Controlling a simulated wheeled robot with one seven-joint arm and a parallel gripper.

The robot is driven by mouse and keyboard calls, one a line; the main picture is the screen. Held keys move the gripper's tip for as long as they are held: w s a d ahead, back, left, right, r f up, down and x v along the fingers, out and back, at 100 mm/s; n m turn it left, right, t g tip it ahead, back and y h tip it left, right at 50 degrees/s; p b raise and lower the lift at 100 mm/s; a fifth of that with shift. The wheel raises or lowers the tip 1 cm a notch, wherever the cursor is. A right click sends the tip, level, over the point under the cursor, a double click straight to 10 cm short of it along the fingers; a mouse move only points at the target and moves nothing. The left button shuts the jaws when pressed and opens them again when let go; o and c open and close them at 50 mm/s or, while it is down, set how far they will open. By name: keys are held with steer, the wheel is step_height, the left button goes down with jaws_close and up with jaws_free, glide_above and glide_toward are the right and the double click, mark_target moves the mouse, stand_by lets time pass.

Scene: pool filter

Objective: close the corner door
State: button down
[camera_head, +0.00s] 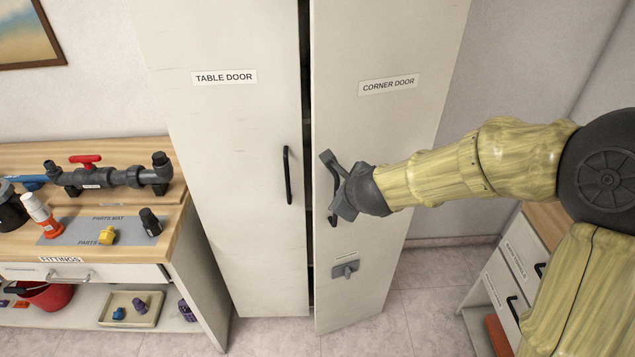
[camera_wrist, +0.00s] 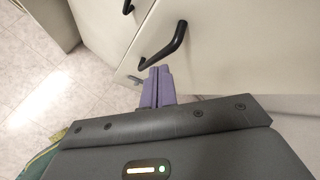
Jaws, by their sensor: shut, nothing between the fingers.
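The corner door (camera_head: 388,120) is a tall off-white cabinet panel with a printed label. It stands slightly ajar, with a dark gap along its left edge and its lower left corner standing forward of the table door (camera_head: 235,150). Its black handle (camera_head: 333,218) is partly hidden behind my gripper (camera_head: 345,190), which is in front of the door at handle height. In the wrist view, my gripper's purple fingers (camera_wrist: 157,86) are together and empty, close to a black bar handle (camera_wrist: 166,46) on a pale panel. I cannot tell whether they touch the panel.
A wooden workbench (camera_head: 185,200) with pipe fittings and a parts mat (camera_head: 75,236) stands at left. A drawer cabinet (camera_head: 505,275) stands at right below my arm. A small grey latch (camera_head: 345,270) sits low on the corner door. Tiled floor (camera_head: 425,310) shows before the cabinet.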

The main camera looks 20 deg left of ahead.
steer(key=s+d+f+n+g+h, duration=0.1)
steer(key=s+d+n, duration=0.4)
steer(key=d, duration=0.5)
steer(key=s+d+f+n+g+h, duration=0.2)
steer(key=s+d+n, duration=0.3)
steer(key=d+n, duration=0.3)
steer(key=s+d+f+n+g+h, duration=0.2)
steer(key=s+d+n, duration=0.3)
steer(key=d, duration=0.6)
steer(key=shift+d+f+n, duration=0.35)
steer(key=shift+n, duration=0.35)
